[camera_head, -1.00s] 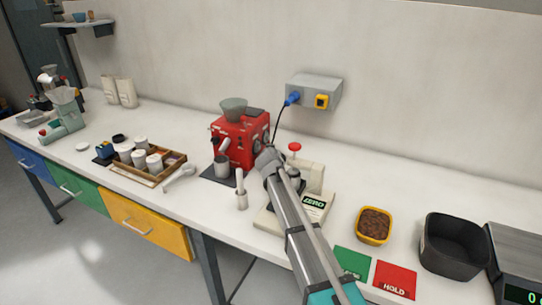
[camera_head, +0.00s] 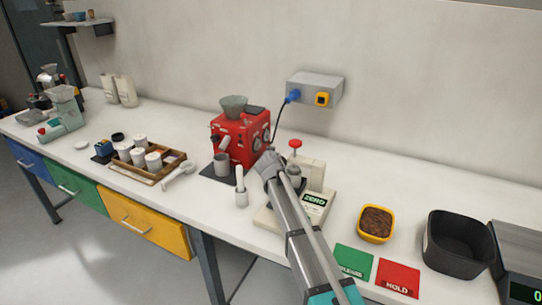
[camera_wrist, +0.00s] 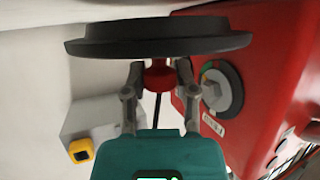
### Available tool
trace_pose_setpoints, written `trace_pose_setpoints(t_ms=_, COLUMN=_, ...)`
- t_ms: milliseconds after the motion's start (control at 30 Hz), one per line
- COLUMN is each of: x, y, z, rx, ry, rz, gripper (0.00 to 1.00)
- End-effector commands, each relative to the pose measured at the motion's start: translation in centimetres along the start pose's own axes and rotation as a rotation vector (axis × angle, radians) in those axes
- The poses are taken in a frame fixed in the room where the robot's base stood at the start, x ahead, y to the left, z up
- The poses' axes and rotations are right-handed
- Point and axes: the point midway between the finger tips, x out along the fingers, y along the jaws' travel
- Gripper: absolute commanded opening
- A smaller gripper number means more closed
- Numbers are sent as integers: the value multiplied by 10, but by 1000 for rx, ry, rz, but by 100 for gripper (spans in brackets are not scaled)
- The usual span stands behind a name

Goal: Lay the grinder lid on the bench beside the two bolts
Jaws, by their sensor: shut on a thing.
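The grinder lid, a dark round disc (camera_wrist: 160,38) with a red knob (camera_wrist: 159,76) under it in the picture, fills the top of the wrist view. My gripper (camera_wrist: 158,72) is shut on the red knob, one finger on each side. The red machine (camera_wrist: 255,75) stands close on the right of the wrist view, with a grey dial facing the lid. In the head view the same machine (camera_head: 238,138) stands on the bench (camera_head: 340,205), and my arm reaches beside its right side. My gripper and the lid are hidden there. I cannot make out the two bolts.
A yellow bowl of brown grains (camera_head: 376,223) and a black bin (camera_head: 457,245) lie to the right. A wall socket box (camera_head: 315,88) is behind. A wooden tray of jars (camera_head: 172,158) is left.

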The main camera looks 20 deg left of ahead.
Motion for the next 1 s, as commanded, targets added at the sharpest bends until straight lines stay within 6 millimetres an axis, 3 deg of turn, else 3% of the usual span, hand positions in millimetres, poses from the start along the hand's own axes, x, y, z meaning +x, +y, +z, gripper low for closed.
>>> trace_pose_setpoints(t_ms=200, x=1, y=1, z=3, rx=1, ry=-2, rz=2, gripper=0)
trace_pose_setpoints(t_ms=233, x=1, y=1, z=3, rx=1, ry=-2, rz=2, gripper=39)
trace_pose_setpoints(t_ms=400, x=0, y=1, z=4, rx=1, ry=-4, rz=3, gripper=70)
trace_pose_setpoints(t_ms=1000, x=-3, y=2, z=0, rx=1, ry=-6, rz=4, gripper=71)
